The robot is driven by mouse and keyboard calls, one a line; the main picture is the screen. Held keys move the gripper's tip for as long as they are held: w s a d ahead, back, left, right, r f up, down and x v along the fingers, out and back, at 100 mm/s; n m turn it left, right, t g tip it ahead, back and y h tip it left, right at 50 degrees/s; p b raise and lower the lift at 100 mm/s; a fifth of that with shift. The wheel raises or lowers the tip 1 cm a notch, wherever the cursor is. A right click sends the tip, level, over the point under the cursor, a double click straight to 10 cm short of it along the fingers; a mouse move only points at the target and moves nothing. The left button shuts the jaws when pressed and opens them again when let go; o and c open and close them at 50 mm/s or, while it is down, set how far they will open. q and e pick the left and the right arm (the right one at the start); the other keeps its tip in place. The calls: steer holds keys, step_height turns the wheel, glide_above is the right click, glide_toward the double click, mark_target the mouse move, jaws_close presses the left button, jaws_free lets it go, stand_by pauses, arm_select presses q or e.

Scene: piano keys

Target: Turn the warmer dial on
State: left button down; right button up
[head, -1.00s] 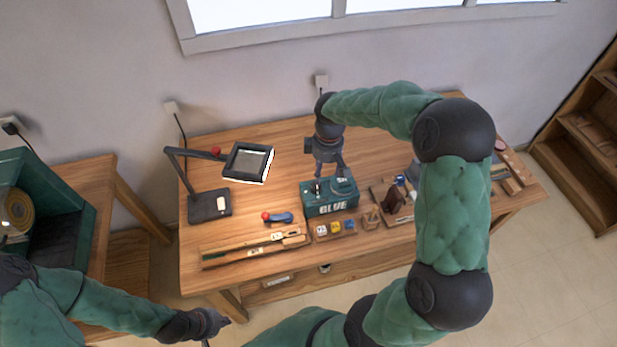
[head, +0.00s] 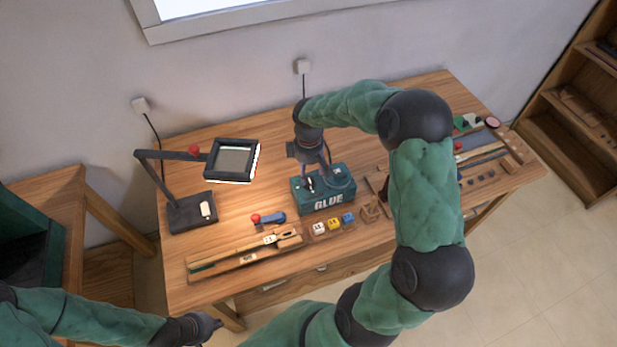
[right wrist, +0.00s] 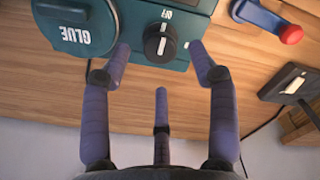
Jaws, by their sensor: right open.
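The glue warmer is a teal box (head: 322,204) lettered GLUE, on the wooden bench; its front also shows in the right wrist view (right wrist: 122,50). Its black dial (right wrist: 160,43) has a white line and an OFF label beside it. A round lidded pot (right wrist: 84,24) is next to the dial. My right gripper (right wrist: 160,53) is open, with fingers on either side of the dial and a gap on both sides. In the head view my right gripper (head: 318,176) is over the box. My left gripper (head: 213,326) is low at the left, its jaw unclear.
A lamp with a square head (head: 234,160) stands left of the box. A red-and-blue tool (head: 268,218), wooden key sticks (head: 245,250) and small blocks (head: 333,224) lie in front. My right arm hides part of the bench's right side.

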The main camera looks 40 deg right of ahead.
mark_target(309, 179)
steer(key=shift+f, duration=1.65)
steer(key=c, duration=1.1)
steer(key=shift+c, duration=0.2)
